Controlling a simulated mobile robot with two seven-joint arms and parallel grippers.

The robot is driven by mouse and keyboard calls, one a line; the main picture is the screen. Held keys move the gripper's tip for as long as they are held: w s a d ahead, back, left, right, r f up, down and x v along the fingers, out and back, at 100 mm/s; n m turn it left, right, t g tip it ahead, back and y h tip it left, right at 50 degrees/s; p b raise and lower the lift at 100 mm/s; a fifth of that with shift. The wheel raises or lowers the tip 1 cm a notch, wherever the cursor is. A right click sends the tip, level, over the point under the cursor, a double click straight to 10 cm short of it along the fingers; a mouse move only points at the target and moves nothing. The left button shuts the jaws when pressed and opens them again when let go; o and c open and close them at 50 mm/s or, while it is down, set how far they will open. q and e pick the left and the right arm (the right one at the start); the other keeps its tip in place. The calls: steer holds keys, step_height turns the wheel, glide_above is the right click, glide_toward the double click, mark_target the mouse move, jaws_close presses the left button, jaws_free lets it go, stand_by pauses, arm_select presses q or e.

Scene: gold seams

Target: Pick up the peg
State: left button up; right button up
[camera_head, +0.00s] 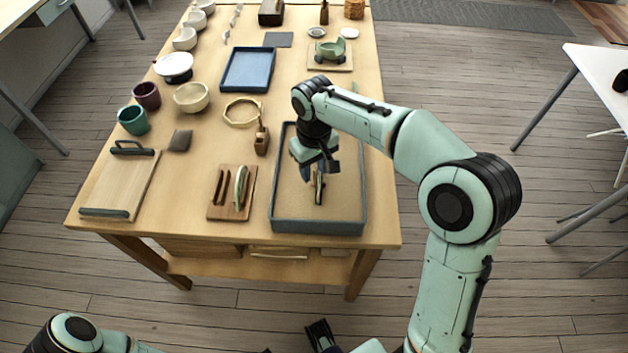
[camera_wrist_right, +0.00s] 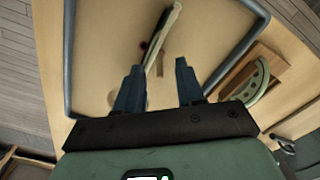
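My right gripper (camera_head: 320,170) is low over the grey-rimmed tray (camera_head: 318,227). In the right wrist view its two dark fingers (camera_wrist_right: 158,88) stand apart with a clear gap. A slim pale stick with a dark side (camera_wrist_right: 164,36) lies in the tray, its near end in line with the gap. A short tan piece (camera_wrist_right: 160,64) shows beside it; I cannot tell which of these is the peg. In the head view the gripper partly hides a small brown piece (camera_head: 319,190). A dark gripper-like part (camera_head: 320,335) at the bottom edge may be my left gripper; its fingers are unclear.
A wooden board with slim tools (camera_head: 213,211) lies left of the tray. A small brown block-like holder (camera_head: 261,138) and a pale ring (camera_head: 241,112) stand behind it. A blue tray (camera_head: 247,70), bowls and cups fill the table's far left. The tray's raised rim surrounds the gripper.

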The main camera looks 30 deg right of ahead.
jaws_close()
steer(key=shift+r, duration=0.1)
stand_by(0.3)
